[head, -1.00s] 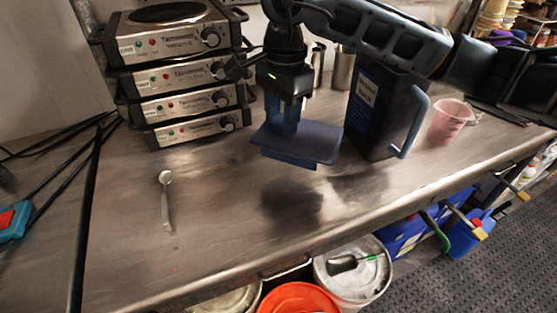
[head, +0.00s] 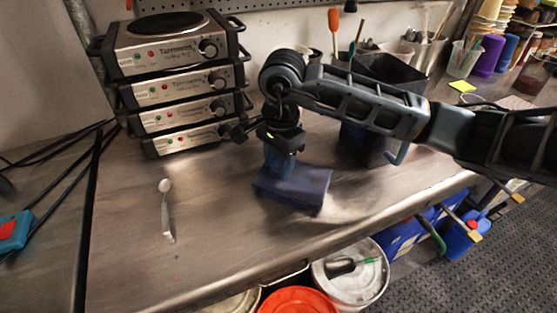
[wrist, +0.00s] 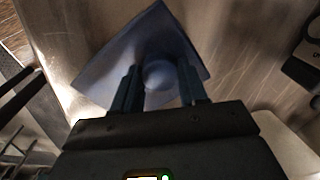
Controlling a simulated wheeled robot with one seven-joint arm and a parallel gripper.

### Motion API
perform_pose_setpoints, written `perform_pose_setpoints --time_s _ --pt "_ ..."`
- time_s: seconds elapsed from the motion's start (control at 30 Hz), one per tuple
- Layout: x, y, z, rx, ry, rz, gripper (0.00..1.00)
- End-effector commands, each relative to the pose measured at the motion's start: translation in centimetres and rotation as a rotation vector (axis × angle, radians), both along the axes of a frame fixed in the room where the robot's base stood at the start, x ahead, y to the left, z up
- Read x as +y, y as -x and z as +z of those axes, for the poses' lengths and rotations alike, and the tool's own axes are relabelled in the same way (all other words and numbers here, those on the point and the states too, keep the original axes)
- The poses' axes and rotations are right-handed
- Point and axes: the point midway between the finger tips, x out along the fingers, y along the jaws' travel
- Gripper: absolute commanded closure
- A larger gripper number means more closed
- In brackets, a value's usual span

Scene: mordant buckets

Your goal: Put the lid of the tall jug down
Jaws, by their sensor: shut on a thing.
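The lid (head: 296,189) is a dark blue, square-edged plate, low over the bench left of the jug. In the wrist view the lid (wrist: 106,74) has a round knob between my fingers. My gripper (head: 279,164) points down and is shut on this knob; it also shows in the wrist view (wrist: 158,78). The lid looks slightly tilted, and I cannot tell whether it touches the bench. The tall dark jug (head: 362,146) stands to the right, largely hidden behind my arm. Its handle (head: 399,154) shows below the arm.
A stack of hot plates (head: 180,90) stands at the back left. A small spoon (head: 166,210) lies on the bench (head: 225,225), which is clear at the front and between spoon and lid. Buckets (head: 350,275) stand below the front edge.

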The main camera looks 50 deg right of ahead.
Motion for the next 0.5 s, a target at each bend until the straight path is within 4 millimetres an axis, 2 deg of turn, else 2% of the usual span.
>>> perform_pose_setpoints --time_s 0.1,0.13,0.4,0.5 --pt "0.0 -0.01 -0.14 0.0 0.0 0.0 0.88" --pt "0.0 -0.01 -0.14 0.0 0.0 0.0 0.57" --pt "0.02 0.0 -0.05 0.0 0.0 0.0 0.32" --pt "0.01 0.0 -0.05 0.0 0.0 0.0 0.32"
